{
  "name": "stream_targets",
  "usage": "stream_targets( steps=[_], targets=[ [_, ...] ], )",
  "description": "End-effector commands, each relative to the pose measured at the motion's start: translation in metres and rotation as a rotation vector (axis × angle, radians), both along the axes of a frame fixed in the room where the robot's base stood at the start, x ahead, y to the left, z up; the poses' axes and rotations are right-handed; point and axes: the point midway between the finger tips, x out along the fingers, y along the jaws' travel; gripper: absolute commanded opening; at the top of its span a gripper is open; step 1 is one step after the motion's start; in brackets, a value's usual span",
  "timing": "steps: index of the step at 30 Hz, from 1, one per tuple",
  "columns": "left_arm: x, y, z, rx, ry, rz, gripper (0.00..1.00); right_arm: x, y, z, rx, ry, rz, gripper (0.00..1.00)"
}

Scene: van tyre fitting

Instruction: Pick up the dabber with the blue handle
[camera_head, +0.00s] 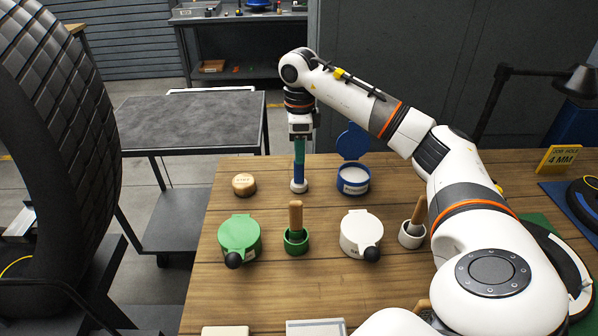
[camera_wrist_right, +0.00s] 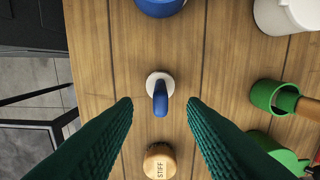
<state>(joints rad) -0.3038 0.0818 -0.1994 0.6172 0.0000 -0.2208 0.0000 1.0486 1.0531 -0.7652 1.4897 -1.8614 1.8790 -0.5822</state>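The dabber with the blue handle (camera_head: 299,173) stands upright in a small white holder (camera_head: 299,187) on the wooden table. In the right wrist view the blue handle (camera_wrist_right: 160,100) rises from the round white holder (camera_wrist_right: 152,79). My right gripper (camera_head: 299,158) points down above the dabber, its green fingers overlapping the handle's top in the head view. In the right wrist view its fingers (camera_wrist_right: 160,104) are wide apart, with the handle between them in the picture and no contact visible. My left gripper is not in view.
An open blue-lidded pot (camera_head: 354,181) stands just right of the dabber. A round wooden "STIFF" piece (camera_head: 244,184) lies to its left. Nearer are a green pot (camera_head: 239,238), a wooden-handled dabber in a green holder (camera_head: 296,238), a white pot (camera_head: 361,232) and another wooden-handled dabber (camera_head: 412,232).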

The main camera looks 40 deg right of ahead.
Motion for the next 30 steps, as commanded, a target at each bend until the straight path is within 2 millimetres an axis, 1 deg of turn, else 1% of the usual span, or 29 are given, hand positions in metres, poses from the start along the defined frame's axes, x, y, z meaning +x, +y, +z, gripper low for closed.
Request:
stream_targets(
  steps=[6, 9, 12, 17, 18, 20, 24, 25, 30],
  targets=[
    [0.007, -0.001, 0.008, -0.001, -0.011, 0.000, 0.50, 0.000, 0.001, -0.032, 0.000, 0.005, 0.000, 0.38],
    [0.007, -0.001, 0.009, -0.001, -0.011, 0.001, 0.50, 0.000, 0.001, -0.043, 0.001, 0.003, 0.000, 0.38],
    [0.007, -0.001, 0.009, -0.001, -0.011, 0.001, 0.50, 0.000, 0.001, -0.048, 0.001, 0.002, 0.000, 0.38],
    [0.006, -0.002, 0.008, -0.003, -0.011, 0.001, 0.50, 0.001, 0.001, -0.048, 0.001, 0.001, 0.000, 0.38],
    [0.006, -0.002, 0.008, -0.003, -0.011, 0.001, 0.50, 0.001, 0.001, -0.048, 0.001, 0.001, 0.000, 0.37],
    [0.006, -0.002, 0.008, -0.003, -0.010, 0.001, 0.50, 0.001, 0.001, -0.048, 0.001, 0.001, 0.000, 0.27],
    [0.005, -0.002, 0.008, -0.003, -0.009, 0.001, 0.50, 0.001, 0.001, -0.048, 0.001, 0.001, 0.000, 0.04],
    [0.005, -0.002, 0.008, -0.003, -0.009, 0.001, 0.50, 0.000, 0.001, -0.048, 0.001, 0.001, 0.000, 0.00],
    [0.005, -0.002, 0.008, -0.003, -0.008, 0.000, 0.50, 0.001, 0.001, -0.047, 0.001, 0.001, 0.000, 0.00]
  ],
)
